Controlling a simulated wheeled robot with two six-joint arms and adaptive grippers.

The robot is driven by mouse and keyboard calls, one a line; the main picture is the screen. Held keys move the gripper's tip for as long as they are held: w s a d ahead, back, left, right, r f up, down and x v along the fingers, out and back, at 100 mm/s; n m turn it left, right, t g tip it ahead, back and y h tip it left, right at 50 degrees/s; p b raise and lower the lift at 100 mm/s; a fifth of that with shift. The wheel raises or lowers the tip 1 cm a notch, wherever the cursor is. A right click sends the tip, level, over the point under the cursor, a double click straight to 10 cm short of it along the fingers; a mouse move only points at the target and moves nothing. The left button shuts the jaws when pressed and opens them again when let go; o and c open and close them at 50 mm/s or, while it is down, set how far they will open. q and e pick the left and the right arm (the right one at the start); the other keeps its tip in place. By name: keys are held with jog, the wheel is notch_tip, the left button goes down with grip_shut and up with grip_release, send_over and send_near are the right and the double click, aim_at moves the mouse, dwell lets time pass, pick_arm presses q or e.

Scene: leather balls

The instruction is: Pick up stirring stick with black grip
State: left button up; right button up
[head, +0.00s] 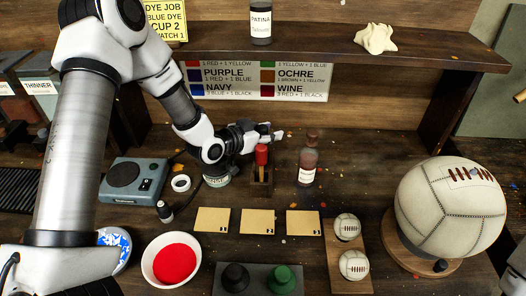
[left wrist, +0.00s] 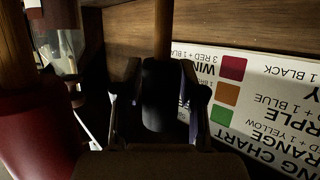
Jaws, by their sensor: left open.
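The stirring stick with the black grip (left wrist: 160,95) stands in the middle of the left wrist view, its wooden shaft (left wrist: 163,28) running to the top edge. My left gripper (left wrist: 162,100) is open, with one finger on each side of the black grip; I cannot tell whether they touch it. In the head view my left gripper (head: 268,133) reaches over the stick holder (head: 261,188) and hides the black grip. A stick with a red grip (head: 262,155) stands in the holder just in front of the gripper. It also shows large at left in the left wrist view (left wrist: 35,125). My right gripper is not seen.
A bottle (head: 307,165) stands right of the holder and a jar (head: 217,179) left of it. The mixing chart (head: 290,80) is on the back wall under the shelf (head: 330,45).

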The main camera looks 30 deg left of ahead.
pick_arm(q)
jog(key=shift+w, duration=0.2)
jog(key=shift+s, duration=0.15)
grip_shut()
jog(key=shift+r, duration=0.1)
